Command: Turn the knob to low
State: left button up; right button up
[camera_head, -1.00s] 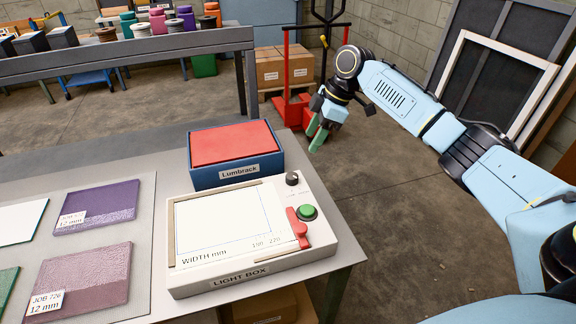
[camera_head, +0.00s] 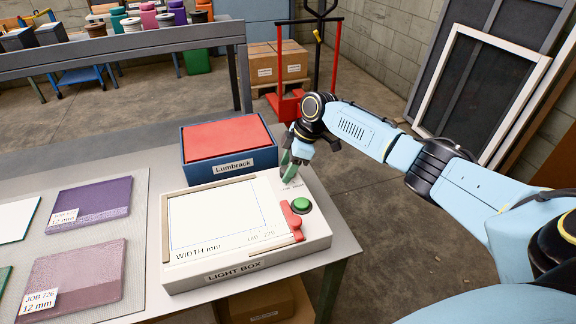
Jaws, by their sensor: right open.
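The light box (camera_head: 178,272) lies on the grey table, a white unit with a pale screen, a green button (camera_head: 301,205) and a red slider (camera_head: 291,219). The black knob at its back right corner is hidden behind my right gripper (camera_head: 287,171). The right gripper is open, its green fingers pointing down over that corner. I cannot tell whether the fingers touch the knob. My left gripper is not in view.
A blue box with a red top, labelled Lumbrack (camera_head: 227,161), stands just behind the light box, close to the right gripper. Purple (camera_head: 92,199) and mauve (camera_head: 77,275) sample panels lie at the left. Open floor lies right of the table.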

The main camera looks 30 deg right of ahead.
jog(key=shift+c, duration=0.3)
jog(key=c, duration=0.9)
jog(key=shift+r+m+p, duration=0.15)
jog(key=shift+m+p, duration=0.15)
jog(key=shift+p, duration=0.45)
jog(key=m+t+h+p, duration=0.1)
jog(key=m+p, duration=0.3)
jog(key=p, duration=0.2)
jog(key=m+t+h+p, duration=0.1)
jog(key=m+p, duration=0.3)
jog(key=p, duration=0.3)
jog(key=shift+s+a+r+m+h, duration=0.1)
jog(key=shift+s+a+m+h, duration=0.1)
jog(key=shift+m+h, duration=0.2)
jog(key=shift+w+m+h+p, duration=0.1)
jog(key=shift+m+h+p, duration=0.3)
jog(key=shift+m+p, duration=0.8)
jog(key=shift+f, duration=0.2)
jog(key=o, duration=1)
jog(key=shift+c, duration=0.2)
